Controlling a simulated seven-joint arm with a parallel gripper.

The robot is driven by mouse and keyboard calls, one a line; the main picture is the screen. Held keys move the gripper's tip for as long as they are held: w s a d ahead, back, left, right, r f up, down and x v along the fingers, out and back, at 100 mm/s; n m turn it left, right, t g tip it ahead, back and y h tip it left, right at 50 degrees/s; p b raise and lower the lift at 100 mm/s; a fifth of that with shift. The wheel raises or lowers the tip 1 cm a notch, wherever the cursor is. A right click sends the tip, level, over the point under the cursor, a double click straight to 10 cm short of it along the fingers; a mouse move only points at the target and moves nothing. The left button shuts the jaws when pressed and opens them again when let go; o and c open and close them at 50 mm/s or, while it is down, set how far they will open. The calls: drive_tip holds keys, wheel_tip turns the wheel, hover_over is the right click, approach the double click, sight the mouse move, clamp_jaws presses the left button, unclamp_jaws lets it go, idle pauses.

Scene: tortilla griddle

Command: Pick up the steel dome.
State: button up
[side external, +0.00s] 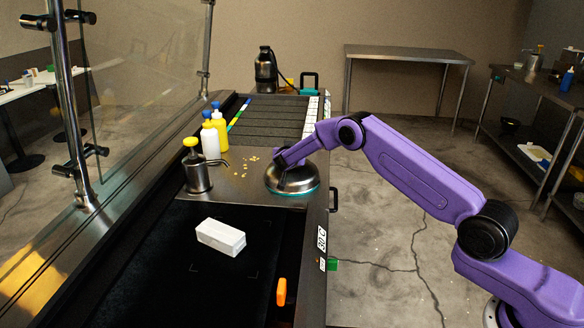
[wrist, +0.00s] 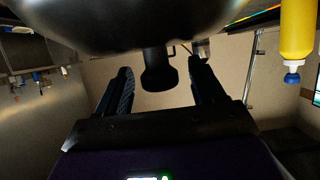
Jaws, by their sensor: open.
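The steel dome (side external: 292,182) is a low, rounded, shiny cover with a teal band near its bottom edge. It rests on the steel plate, near the plate's right edge in the side view. My gripper (side external: 282,160) is at the dome's top left in that view, where its fingers are hard to make out. In the wrist view the dome's underlit body (wrist: 140,25) fills the top. Its dark knob (wrist: 158,75) hangs down in the picture between the two fingers of my gripper (wrist: 161,70), which are apart, with visible gaps on both sides.
Squeeze bottles (side external: 214,136) and a steel pump pot (side external: 197,173) stand left of the dome. Yellow crumbs (side external: 245,168) lie between. A white block (side external: 220,237) lies on the dark surface in front, with an orange piece (side external: 281,291) nearer. A glass screen (side external: 150,80) borders the left.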

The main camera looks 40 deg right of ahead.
drive_tip(key=shift+w+d, duration=0.1)
drive_tip(key=c, duration=1.2)
